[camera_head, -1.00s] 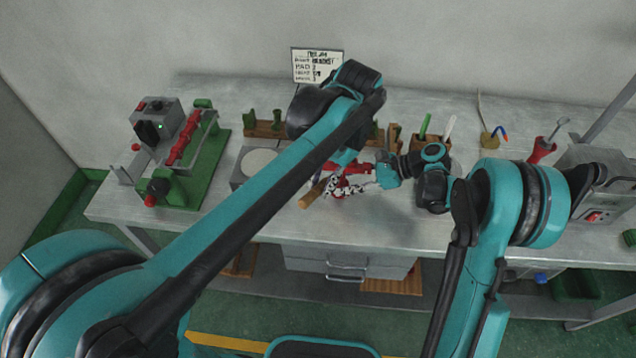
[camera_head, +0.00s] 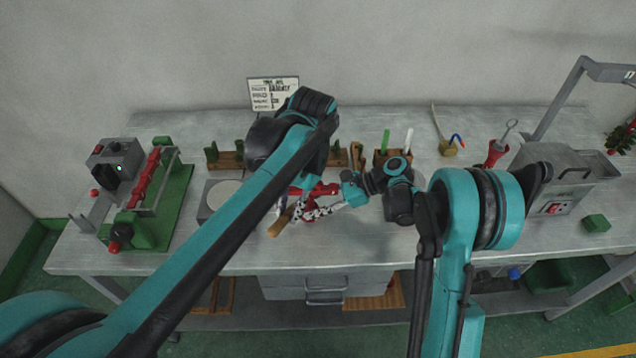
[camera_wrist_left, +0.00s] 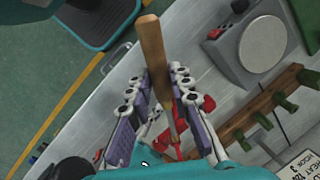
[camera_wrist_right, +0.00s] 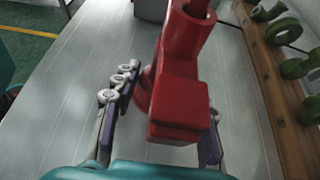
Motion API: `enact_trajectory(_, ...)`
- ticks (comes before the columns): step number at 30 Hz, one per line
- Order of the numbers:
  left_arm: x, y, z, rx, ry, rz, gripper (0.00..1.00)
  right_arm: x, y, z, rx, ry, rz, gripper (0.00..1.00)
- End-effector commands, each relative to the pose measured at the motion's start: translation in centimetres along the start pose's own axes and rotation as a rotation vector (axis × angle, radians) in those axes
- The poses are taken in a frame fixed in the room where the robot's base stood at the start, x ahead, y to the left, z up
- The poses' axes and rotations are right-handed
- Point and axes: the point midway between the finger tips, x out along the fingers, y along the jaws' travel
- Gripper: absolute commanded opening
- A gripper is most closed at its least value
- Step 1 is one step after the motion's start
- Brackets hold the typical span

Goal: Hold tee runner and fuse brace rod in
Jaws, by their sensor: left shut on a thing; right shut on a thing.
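My left gripper (camera_wrist_left: 157,88) is shut on a tool with a wooden handle (camera_wrist_left: 154,50) and a thin metal shaft. The shaft points toward red parts (camera_wrist_left: 204,106) beyond the fingers; I cannot tell whether its tip touches them. My right gripper (camera_wrist_right: 165,102) is shut on the red tee runner (camera_wrist_right: 180,100), a block with a round barrel above it. In the head view, the red runner (camera_head: 322,189) is held over the middle of the bench, beside the wooden handle (camera_head: 280,227). My left arm partly hides this area. I cannot make out the brace rod separately.
The grey bench (camera_head: 480,225) holds a green-based machine (camera_head: 175,205) at left and a round plate (camera_head: 222,194) beside it. Wooden racks with green pegs (camera_wrist_right: 268,75) stand behind. A grey box (camera_head: 565,175) stands at right. The front middle is clear.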

Motion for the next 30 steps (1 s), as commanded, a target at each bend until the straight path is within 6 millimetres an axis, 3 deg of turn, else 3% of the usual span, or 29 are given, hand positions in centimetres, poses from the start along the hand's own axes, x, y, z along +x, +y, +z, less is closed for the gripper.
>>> enact_trajectory(30, -0.01, 0.00, -0.86, 0.000, 0.000, 0.000, 0.00, 0.01, -0.02, -0.07, 0.000, 0.002, -0.001, 0.26)
